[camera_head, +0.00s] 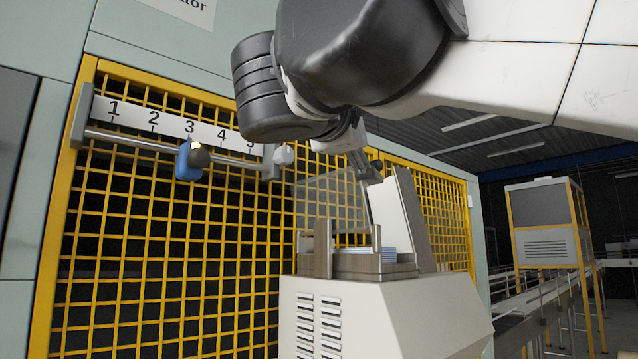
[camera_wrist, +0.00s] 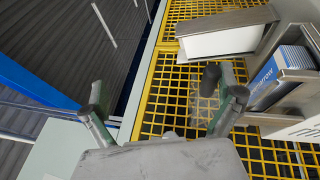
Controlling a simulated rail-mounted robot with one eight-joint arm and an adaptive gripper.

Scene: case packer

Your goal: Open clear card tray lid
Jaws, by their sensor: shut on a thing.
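The card tray (camera_head: 345,264) is a metal box on top of a pale machine housing, with a stack of white and blue cards (camera_head: 388,254) in it. Its clear lid (camera_head: 330,197) stands raised and tilted above the tray. My gripper (camera_head: 366,168) is at the lid's upper edge and shut on it; the exact contact is small and partly hidden. In the wrist view, the two fingers of my gripper (camera_wrist: 166,98) show apart, with a dark cylindrical knob (camera_wrist: 210,80) near the right finger. The blue cards (camera_wrist: 278,70) show in their metal holder at right.
A yellow mesh guard (camera_head: 150,270) stands behind and left of the tray. A numbered scale (camera_head: 175,124) with a rail and a blue clamp (camera_head: 186,162) is mounted on it. A slanted metal plate (camera_head: 412,215) stands right of the tray. A conveyor (camera_head: 545,300) runs at the far right.

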